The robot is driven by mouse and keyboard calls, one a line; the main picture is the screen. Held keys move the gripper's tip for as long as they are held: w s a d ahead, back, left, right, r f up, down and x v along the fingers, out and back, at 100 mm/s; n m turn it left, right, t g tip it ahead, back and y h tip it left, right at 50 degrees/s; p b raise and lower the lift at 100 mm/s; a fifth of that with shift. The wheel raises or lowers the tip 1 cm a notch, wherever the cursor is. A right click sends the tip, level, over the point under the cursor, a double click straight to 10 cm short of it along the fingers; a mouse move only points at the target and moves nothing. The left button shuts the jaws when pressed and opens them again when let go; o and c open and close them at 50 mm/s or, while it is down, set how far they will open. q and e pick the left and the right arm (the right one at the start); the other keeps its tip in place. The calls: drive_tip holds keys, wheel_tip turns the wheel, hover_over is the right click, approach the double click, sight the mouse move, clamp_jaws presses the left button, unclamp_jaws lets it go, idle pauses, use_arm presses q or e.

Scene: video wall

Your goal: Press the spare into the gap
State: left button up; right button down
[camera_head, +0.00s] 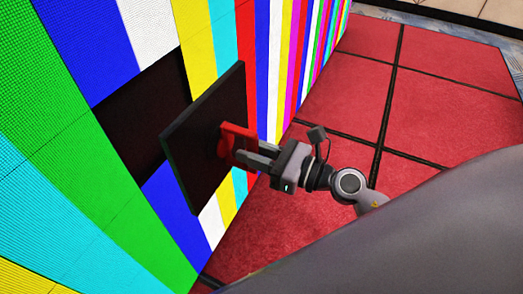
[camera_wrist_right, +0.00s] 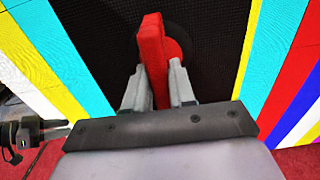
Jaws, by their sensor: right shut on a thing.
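The spare (camera_head: 205,135) is a dark square panel with a red handle (camera_head: 236,143) on its near face. My right gripper (camera_head: 250,155) is shut on the red handle and holds the panel upright just in front of the video wall. The gap (camera_head: 140,100) is a dark opening in the wall, to the left of the panel and partly hidden behind it. The panel looks apart from the wall and offset to the right of the gap. In the right wrist view the fingers grip the red handle (camera_wrist_right: 152,60), with the dark panel (camera_wrist_right: 105,35) behind.
The video wall (camera_head: 60,130) shows bright vertical colour bars and runs from lower left to upper right. A red tiled floor (camera_head: 440,80) lies to the right and looks clear. A pale area lies beyond it at the top right.

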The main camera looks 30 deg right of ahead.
sight(228, 142)
drive_tip(key=shift+r+p+x, duration=0.25)
drive_tip(key=shift+p+x, duration=0.1)
drive_tip(key=shift+x, duration=2.3)
drive_tip(key=shift+w, duration=0.1)
drive_tip(key=shift+p+x, duration=0.4)
drive_tip(key=shift+x, duration=2.6)
drive_tip(key=shift+x, duration=1.8)
idle(0.5)
